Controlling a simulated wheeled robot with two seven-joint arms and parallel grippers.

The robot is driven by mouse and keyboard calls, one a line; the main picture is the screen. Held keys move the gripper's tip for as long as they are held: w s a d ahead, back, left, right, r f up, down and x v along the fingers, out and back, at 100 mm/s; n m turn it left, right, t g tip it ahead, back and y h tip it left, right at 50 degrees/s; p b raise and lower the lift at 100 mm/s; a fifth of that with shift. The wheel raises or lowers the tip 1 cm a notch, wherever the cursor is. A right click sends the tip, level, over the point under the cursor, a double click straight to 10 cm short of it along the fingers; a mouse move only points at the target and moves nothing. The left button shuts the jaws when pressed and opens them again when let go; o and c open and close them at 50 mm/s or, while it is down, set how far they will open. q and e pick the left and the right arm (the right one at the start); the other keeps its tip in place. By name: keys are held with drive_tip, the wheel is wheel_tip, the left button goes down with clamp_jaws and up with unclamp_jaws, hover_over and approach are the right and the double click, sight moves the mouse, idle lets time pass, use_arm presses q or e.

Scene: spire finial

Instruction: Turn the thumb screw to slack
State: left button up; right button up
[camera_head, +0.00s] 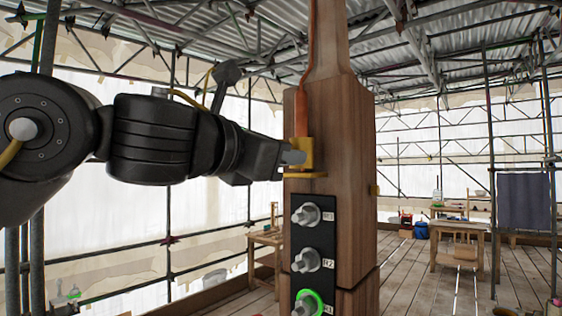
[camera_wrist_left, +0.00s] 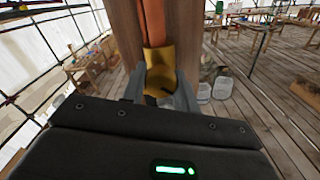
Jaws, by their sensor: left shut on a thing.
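A wooden spire post (camera_head: 345,190) stands in the middle of the head view. A brass fitting (camera_head: 302,147) sits on its left side, with an orange strap (camera_head: 302,90) running down into it; the fitting also shows in the wrist view (camera_wrist_left: 159,62). My left gripper (camera_head: 290,158) reaches in from the left at the fitting. In the wrist view its two fingers (camera_wrist_left: 160,92) are shut on a small part at the front of the fitting, which I take for the thumb screw. The fingers hide most of it, so its turn cannot be told. My right gripper is not in view.
Below the fitting, a black panel (camera_head: 328,225) carries three grey knobs; the lowest has a green ring (camera_head: 320,297). Scaffold poles and white sheeting surround the plank floor (camera_head: 415,270). A wooden table (camera_head: 458,233) stands at the right, clear of the arm.

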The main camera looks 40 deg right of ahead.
use_arm(q)
drive_tip(key=shift+r+n+b, duration=0.15)
drive_tip(key=shift+n+b, duration=0.15)
drive_tip(key=shift+n, duration=0.6)
drive_tip(key=o, duration=0.7)
drive_tip(key=shift+a, duration=0.15)
drive_tip(key=shift+s+a+b, duration=0.1)
drive_tip(key=shift+a+b, duration=0.15)
drive_tip(key=shift+b, duration=0.1)
drive_tip(key=shift+b+v, duration=2.75)
drive_tip(key=shift+v, duration=2.4)
